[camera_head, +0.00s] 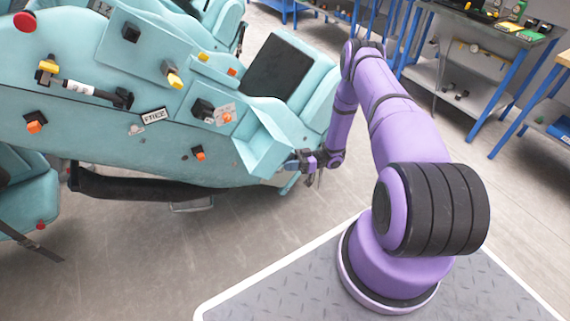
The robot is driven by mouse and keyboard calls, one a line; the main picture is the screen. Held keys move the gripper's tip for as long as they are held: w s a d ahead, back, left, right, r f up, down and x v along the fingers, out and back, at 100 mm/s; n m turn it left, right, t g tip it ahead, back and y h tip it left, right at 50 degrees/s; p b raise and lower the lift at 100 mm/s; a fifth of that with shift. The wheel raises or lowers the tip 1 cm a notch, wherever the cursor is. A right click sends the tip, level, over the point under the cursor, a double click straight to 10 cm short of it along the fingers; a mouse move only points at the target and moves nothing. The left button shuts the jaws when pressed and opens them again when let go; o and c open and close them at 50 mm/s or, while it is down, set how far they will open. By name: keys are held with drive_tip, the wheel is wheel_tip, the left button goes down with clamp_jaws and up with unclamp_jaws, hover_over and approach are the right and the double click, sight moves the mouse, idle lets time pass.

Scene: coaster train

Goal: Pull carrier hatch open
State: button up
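The teal coaster carrier (105,130) fills the left and middle of the head view. A teal box-like flap, which looks like the carrier hatch (262,142), stands out from the carrier's right end, tilted outward. My gripper (293,164) is at the lower right edge of this flap, its fingers pointing left. It looks to be at or touching the edge. The fingers are small and dark here, so I cannot tell whether they are closed on the hatch.
Knobs, a yellow-and-black lever (78,90) and a "FREE" label (155,116) sit on the carrier's side. A dark panel (278,67) lies above the flap. Workbenches (480,50) with blue legs stand at the upper right. The grey floor below the carrier is mostly clear.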

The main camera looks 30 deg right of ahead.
drive_tip(key=v, duration=0.9)
drive_tip(key=shift+d, duration=0.2)
drive_tip(key=shift+c, duration=0.2)
